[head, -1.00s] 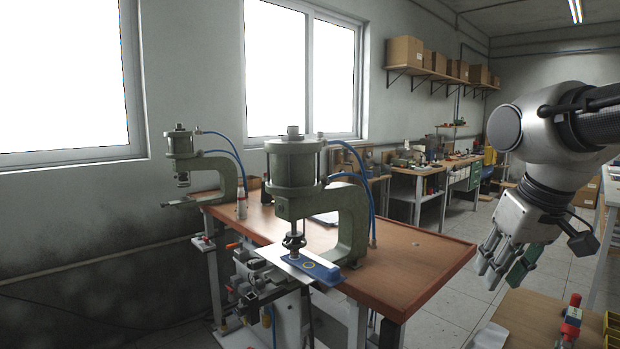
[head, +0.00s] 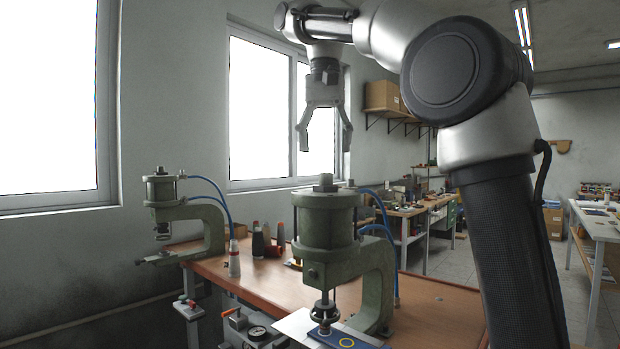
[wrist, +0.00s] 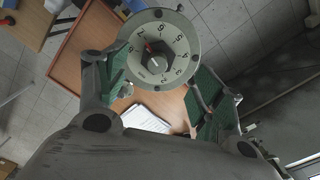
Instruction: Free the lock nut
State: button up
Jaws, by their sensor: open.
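The near green press (head: 327,215) stands on the bench with a dark hex nut (head: 325,181) on top of its cylinder. In the wrist view the hex nut (wrist: 156,60) sits at the centre of a pale numbered dial (wrist: 174,41). I cannot tell for certain that this is the lock nut. My gripper (head: 325,138) points down above the nut, open and empty, with a gap between the fingertips and the nut. In the wrist view its green-padded fingers (wrist: 155,85) show to either side of the dial's lower part.
A second green press (head: 190,215) stands to the left. Bottles (head: 258,242) stand between the presses on the wooden bench (head: 440,305). Blue hoses (head: 384,215) run beside the near press. A blue plate (head: 345,342) lies under its ram. The window wall is behind.

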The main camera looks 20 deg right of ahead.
aim_at(325, 177)
notch_tip(325, 177, down, 8)
jog(key=shift+r, duration=0.2)
jog(key=c, duration=1)
